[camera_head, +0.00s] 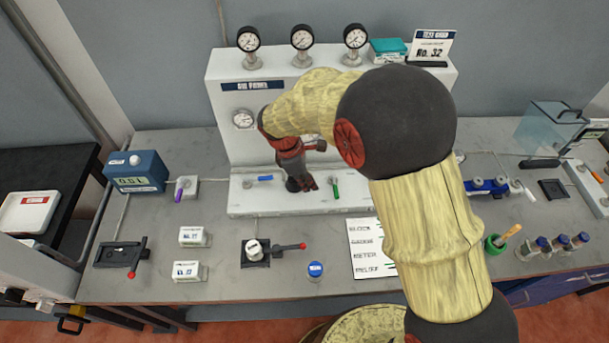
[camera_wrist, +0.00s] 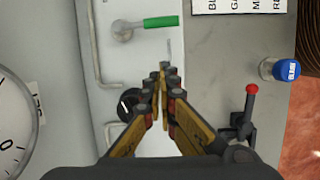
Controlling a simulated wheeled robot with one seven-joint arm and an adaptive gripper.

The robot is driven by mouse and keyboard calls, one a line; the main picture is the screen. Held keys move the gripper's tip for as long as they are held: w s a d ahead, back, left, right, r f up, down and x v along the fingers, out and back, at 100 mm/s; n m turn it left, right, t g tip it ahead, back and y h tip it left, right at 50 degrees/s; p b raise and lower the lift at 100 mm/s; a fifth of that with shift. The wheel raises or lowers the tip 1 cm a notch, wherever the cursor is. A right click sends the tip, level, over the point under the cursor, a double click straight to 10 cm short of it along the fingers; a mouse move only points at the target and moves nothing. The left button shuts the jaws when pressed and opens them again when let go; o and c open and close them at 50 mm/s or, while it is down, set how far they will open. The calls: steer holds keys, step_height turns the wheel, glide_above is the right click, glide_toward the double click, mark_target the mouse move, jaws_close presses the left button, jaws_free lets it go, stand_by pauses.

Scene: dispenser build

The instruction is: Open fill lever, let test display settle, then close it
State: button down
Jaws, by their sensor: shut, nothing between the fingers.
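My gripper (camera_head: 302,185) is shut and empty, low in front of the white panel; its closed fingertips (camera_wrist: 168,70) are centred in the wrist view. A green-handled lever (camera_head: 335,187) is just right of it and shows in the wrist view (camera_wrist: 160,22), apart from the fingers. A blue-handled lever (camera_head: 263,178) is to its left. A purple-handled lever (camera_head: 179,192) stands beside a blue box with a display (camera_head: 130,181), which seems to read 0.5 L. No readable label shows which is the fill lever.
Gauges (camera_head: 302,37) top the white panel (camera_head: 222,70). Two small white boxes (camera_head: 192,237), a blue-capped item (camera_head: 315,269) and a printed sheet (camera_head: 373,262) lie in front. My arm hides the panel's right part.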

mark_target(335, 186)
steer(key=shift+d+f, duration=0.3)
steer(key=shift+d, duration=0.4)
steer(key=shift+d+f, duration=0.25)
steer(key=shift+d, duration=0.4)
steer(key=shift+d+f, duration=0.3)
steer(key=shift+d, duration=0.4)
steer(key=shift+s, duration=0.1)
